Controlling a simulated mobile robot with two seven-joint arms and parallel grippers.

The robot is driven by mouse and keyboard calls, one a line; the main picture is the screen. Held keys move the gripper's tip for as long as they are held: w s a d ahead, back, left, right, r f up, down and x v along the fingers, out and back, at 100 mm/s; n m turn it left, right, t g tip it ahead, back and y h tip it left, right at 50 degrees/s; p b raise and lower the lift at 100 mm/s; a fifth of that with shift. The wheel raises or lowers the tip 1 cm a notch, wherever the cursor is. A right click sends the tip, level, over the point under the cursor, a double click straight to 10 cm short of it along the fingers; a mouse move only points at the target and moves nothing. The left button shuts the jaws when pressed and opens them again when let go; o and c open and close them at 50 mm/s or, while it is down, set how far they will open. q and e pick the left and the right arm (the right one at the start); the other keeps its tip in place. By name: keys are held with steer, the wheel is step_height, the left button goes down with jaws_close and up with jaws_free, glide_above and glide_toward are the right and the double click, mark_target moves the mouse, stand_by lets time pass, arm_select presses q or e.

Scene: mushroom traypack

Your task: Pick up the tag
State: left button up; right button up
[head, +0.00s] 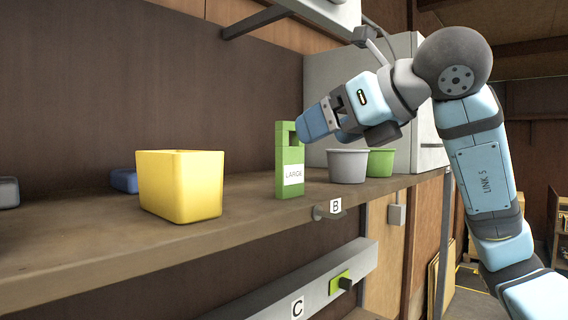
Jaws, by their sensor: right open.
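A green tag (287,185) with a white label reading "LARGE" stands upright on the wooden shelf. It has a slot near its top. My right gripper (318,124) comes in from the right, its blue fingers close to the tag's upper right side. It is open, and I cannot tell whether a finger touches the tag. My left gripper is not in view.
A yellow bin (180,188) stands left of the tag on the shelf (110,238). A grey tub (347,167) and a green tub (380,163) stand to its right, before a grey cabinet (330,80). A green piece (340,284) sits on the lower rail marked C.

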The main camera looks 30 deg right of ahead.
mark_target(294, 149)
steer(key=x, duration=1)
steer(key=shift+w+f, duration=0.2)
steer(key=shift+w, duration=0.1)
steer(key=shift+s, duration=0.2)
steer(key=shift+c, duration=1)
steer(key=c, duration=0.9)
steer(key=shift+r, duration=0.1)
